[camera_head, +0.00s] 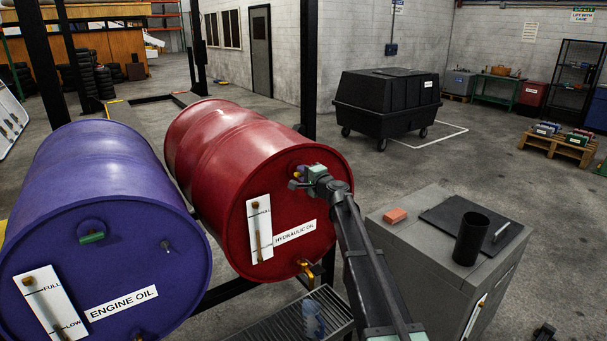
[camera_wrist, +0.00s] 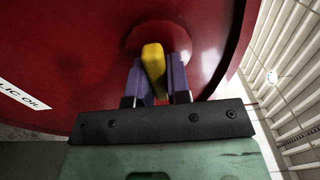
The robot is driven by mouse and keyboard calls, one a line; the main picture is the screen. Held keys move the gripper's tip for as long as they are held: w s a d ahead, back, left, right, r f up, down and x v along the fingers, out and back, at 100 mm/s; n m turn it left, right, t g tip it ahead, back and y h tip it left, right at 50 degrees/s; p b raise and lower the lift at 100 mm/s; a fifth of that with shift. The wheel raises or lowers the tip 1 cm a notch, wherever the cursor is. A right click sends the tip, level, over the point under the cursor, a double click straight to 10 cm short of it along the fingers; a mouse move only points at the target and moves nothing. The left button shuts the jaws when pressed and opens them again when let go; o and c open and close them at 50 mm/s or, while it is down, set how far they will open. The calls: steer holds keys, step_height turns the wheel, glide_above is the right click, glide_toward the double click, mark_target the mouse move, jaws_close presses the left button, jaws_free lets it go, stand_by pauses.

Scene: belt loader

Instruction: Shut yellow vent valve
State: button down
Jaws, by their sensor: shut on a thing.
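The yellow vent valve (camera_wrist: 153,65) is on the face of the red hydraulic oil drum (camera_head: 220,135). In the wrist view its yellow handle stands between the two purple fingers of my gripper (camera_wrist: 156,80), tilted slightly. My gripper is shut on the handle. In the head view my gripper (camera_head: 300,173) reaches the upper part of the drum's face, and it mostly hides the valve there.
A purple engine oil drum (camera_head: 100,180) lies to the left. A grey cabinet (camera_head: 425,270) with an orange block (camera_head: 395,215) and a black cup (camera_head: 470,238) stands to the right. A grate (camera_head: 305,318) is below the red drum.

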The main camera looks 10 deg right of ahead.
steer(key=c, duration=1.1)
jaws_free()
steer(key=shift+s, duration=0.1)
steer(key=v, duration=1)
steer(key=shift+s+d, duration=0.2)
steer(key=shift+s, duration=0.1)
steer(key=s+a+f+n+g+h, duration=0.1)
steer(key=s+a+f+n+g, duration=0.2)
steer(key=s+f+n+g, duration=0.5)
steer(key=s+a+f+n+g, duration=0.25)
steer(key=s+f, duration=0.25)
steer(key=s, duration=0.7)
steer(key=s+d+f+g+h, duration=0.1)
steer(key=s+h, duration=0.1)
steer(key=s, duration=0.4)
steer(key=s+d+f+n+g+h, duration=0.1)
steer(key=s+f+g+h, duration=0.1)
steer(key=s, duration=0.4)
steer(key=s+d+f+n+g+h, duration=0.1)
steer(key=s+g+h, duration=0.1)
steer(key=s, duration=0.4)
steer(key=shift+d+f+g+h, duration=0.15)
steer(key=shift+d+g+h, duration=0.1)
steer(key=shift+h, duration=0.35)
